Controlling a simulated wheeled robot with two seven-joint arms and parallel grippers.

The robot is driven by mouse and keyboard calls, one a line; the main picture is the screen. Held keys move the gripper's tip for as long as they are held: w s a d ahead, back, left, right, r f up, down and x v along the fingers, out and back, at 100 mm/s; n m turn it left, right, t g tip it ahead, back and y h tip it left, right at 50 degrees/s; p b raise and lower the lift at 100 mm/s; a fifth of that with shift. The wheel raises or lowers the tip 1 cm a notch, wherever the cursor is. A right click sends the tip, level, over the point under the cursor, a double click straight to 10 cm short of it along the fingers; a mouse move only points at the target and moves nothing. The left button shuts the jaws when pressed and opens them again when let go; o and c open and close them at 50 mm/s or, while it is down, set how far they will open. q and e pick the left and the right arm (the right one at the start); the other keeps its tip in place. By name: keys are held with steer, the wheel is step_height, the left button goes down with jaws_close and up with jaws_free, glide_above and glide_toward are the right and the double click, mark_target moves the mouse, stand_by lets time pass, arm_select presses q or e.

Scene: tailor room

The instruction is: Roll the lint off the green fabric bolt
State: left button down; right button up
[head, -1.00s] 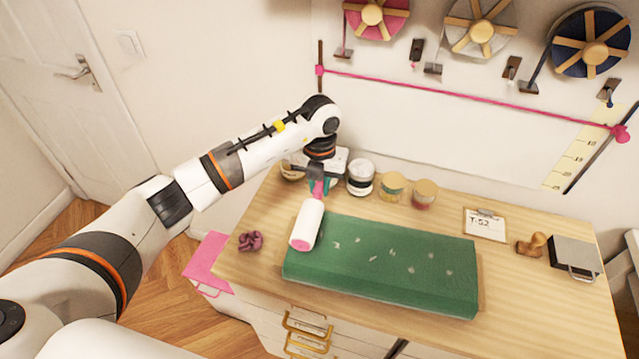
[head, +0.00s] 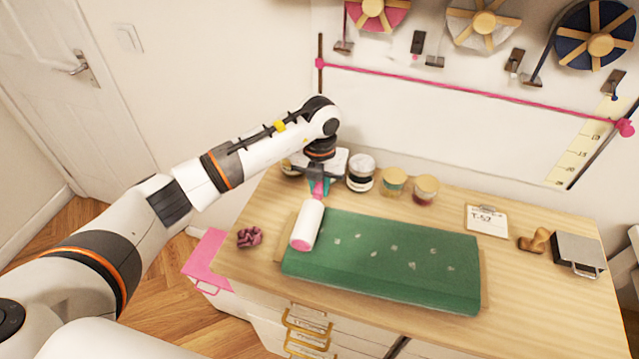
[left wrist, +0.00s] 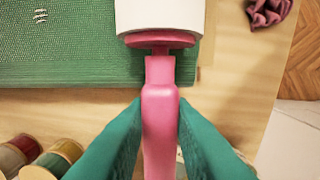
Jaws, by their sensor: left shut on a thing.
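The green fabric bolt (head: 380,262) lies flat on the wooden table, with several pale lint bits (head: 392,250) on its top. My left gripper (head: 318,186) is shut on the pink handle of the lint roller (head: 307,225). The white roller head is at the bolt's left end; whether it touches the cloth I cannot tell. In the left wrist view the teal fingers (left wrist: 160,135) clasp the pink handle (left wrist: 160,115), and the white roller head (left wrist: 158,14) is at the top, over the bolt's edge (left wrist: 60,60). A lint bit (left wrist: 40,16) shows there. My right gripper is not in view.
A purple scrunchie (head: 249,237) lies left of the bolt. Several jars (head: 393,182) stand behind it. A clipboard (head: 486,220), a wooden stamp (head: 534,240) and a grey box (head: 578,256) are at the right. Bare tabletop (head: 440,208) shows behind the bolt.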

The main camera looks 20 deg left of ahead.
arm_select(q)
steer(key=shift+f+b, duration=0.35)
steer(key=shift+f, duration=0.25)
steer(key=shift+d, duration=0.15)
steer(key=shift+w+d+r, duration=0.1)
steer(key=shift+w+d, duration=0.05)
steer(key=shift+d, duration=1.25)
steer(key=shift+d+b, duration=0.1)
steer(key=shift+b, duration=0.2)
steer(key=shift+d+b, duration=0.4)
steer(key=shift+d, duration=1)
steer(key=shift+f, duration=0.2)
steer(key=shift+w+d+b, duration=0.15)
steer(key=shift+d+b, duration=0.25)
steer(key=shift+d, duration=1.1)
